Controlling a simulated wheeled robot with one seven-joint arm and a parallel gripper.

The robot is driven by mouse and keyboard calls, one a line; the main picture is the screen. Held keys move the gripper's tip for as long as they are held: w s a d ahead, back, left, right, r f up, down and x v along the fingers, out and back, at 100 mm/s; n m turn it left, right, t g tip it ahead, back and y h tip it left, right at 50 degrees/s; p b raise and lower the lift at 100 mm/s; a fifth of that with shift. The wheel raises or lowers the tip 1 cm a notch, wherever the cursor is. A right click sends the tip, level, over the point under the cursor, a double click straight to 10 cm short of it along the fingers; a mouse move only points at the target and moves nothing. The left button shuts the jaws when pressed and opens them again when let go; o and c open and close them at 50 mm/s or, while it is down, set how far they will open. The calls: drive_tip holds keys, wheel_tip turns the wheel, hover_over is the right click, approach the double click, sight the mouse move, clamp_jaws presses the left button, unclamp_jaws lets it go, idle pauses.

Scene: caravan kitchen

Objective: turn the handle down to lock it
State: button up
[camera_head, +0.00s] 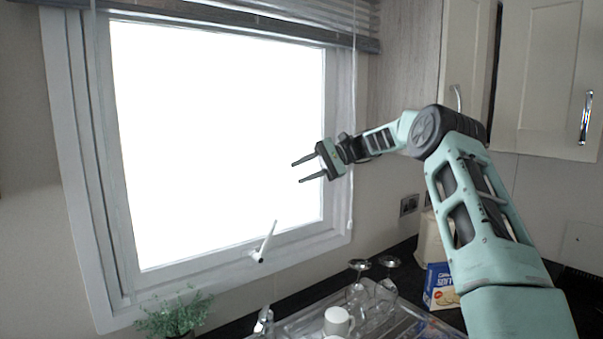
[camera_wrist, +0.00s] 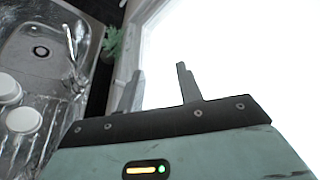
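The white window handle (camera_head: 267,242) is on the bottom rail of the window frame (camera_head: 215,258). It points up and slightly right, away from the rail. My gripper (camera_head: 298,171) is open and empty in front of the bright pane, above and to the right of the handle and apart from it. In the wrist view my two gripper fingers (camera_wrist: 160,82) stand apart with nothing between them. I cannot make out the handle in the wrist view.
A green plant (camera_head: 175,314) stands below the window at the left. A tap (camera_head: 263,320), a white mug (camera_head: 338,321), upturned glasses (camera_head: 360,292) and a blue box (camera_head: 440,285) are at the sink and counter. Cupboards (camera_head: 548,80) hang at the upper right.

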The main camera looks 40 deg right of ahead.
drive_tip(key=shift+s+d+r+p, duration=0.2)
drive_tip(key=shift+r+p, duration=0.15)
drive_tip(key=shift+r, duration=0.2)
drive_tip(key=shift+s+d+r+p, duration=0.1)
drive_tip(key=shift+s+r+p, duration=0.1)
drive_tip(key=shift+r+p, duration=0.25)
drive_tip(key=shift+s+d+r+p, duration=0.15)
drive_tip(key=shift+s+r+p, duration=0.1)
drive_tip(key=shift+r, duration=0.4)
drive_tip(key=shift+w+r+p, duration=0.1)
drive_tip(key=shift+p, duration=0.2)
